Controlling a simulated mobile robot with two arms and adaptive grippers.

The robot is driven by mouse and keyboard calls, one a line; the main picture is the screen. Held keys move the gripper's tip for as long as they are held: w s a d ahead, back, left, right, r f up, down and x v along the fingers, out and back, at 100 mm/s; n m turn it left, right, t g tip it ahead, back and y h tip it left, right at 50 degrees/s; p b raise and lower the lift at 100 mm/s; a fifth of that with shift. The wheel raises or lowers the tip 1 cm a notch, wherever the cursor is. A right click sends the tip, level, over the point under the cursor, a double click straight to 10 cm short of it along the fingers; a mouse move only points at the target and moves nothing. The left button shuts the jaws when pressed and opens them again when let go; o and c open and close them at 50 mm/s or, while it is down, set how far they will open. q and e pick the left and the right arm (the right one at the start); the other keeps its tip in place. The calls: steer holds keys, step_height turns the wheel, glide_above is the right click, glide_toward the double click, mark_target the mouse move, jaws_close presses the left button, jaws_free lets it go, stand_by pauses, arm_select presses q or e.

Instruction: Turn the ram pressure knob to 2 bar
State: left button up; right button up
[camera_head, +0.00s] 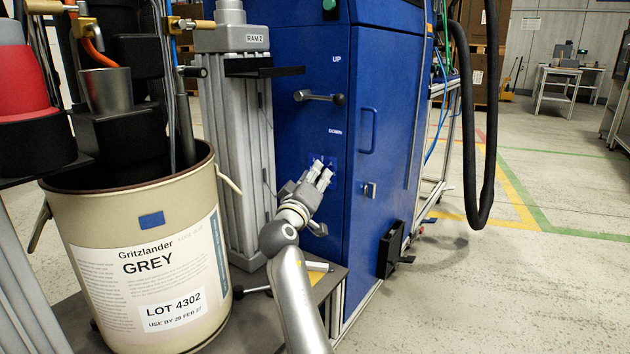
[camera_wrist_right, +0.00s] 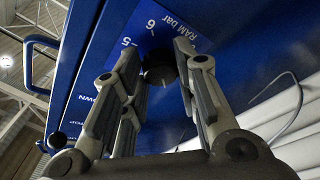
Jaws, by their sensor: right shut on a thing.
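The black ram pressure knob (camera_wrist_right: 158,70) sits on a blue scale plate marked "RAM bar" (camera_wrist_right: 165,28); the digits 5 and 6 show beside it, the rest of the scale is hidden. My right gripper (camera_wrist_right: 160,58) is shut on the knob, a finger on each side. In the head view my right gripper (camera_head: 323,167) reaches the blue cabinet front (camera_head: 308,74) just below the word DOWN and covers most of the knob. I cannot read the knob's setting. My left gripper is not in view.
A black lever (camera_head: 319,97) juts out above my right gripper, between UP and DOWN. A door handle (camera_head: 368,130) and a latch (camera_head: 370,190) are to the right. A beige drum (camera_head: 84,225) and the grey RAM 2 column (camera_head: 231,130) stand left. The floor at right is open.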

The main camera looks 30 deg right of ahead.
steer(key=shift+f, duration=0.15)
steer(key=o, duration=1.1)
steer(key=shift+c, duration=0.2)
steer(key=v, duration=0.7)
steer(key=shift+s+a, duration=0.15)
steer(key=shift+s, duration=0.05)
